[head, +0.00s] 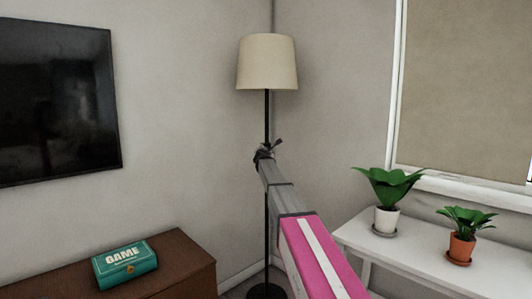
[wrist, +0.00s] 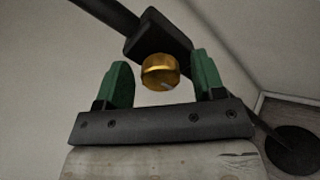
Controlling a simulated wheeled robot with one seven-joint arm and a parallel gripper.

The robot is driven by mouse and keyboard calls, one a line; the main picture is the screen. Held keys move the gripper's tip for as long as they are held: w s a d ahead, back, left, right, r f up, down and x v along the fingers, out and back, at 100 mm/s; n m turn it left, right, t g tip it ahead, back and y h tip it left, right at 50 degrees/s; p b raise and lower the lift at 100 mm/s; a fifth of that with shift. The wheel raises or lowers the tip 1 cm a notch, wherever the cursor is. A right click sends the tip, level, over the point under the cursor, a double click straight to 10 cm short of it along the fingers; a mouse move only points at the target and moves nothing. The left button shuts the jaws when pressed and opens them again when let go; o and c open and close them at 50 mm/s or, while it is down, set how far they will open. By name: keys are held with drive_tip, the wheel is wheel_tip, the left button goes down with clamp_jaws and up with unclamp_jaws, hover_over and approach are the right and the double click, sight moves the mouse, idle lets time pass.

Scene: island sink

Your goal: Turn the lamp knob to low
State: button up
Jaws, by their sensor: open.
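The floor lamp stands in the corner, with a beige shade (head: 267,62) on a thin black pole (head: 267,112) in the head view. In the wrist view, the gold lamp knob (wrist: 160,72) sticks out of a black block (wrist: 158,36) on the pole. A short pale mark shows near the knob's lower edge. My gripper (wrist: 163,80) is open, with one green finger on each side of the knob. Gaps show between the knob and both fingers. In the head view my gripper (head: 266,152) is at the pole below the shade and hides the knob.
A brown cabinet (head: 180,262) with a teal game box (head: 126,265) stands at the left, below a wall screen (head: 60,100). A white bench (head: 400,255) with two potted plants stands at the right under the window. The lamp's round base (head: 264,291) is on the floor.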

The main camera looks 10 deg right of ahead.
drive_tip(key=c, duration=0.9)
drive_tip(key=shift+m, duration=0.3)
drive_tip(key=shift+f+m, duration=0.15)
drive_tip(key=shift+m, duration=8.35)
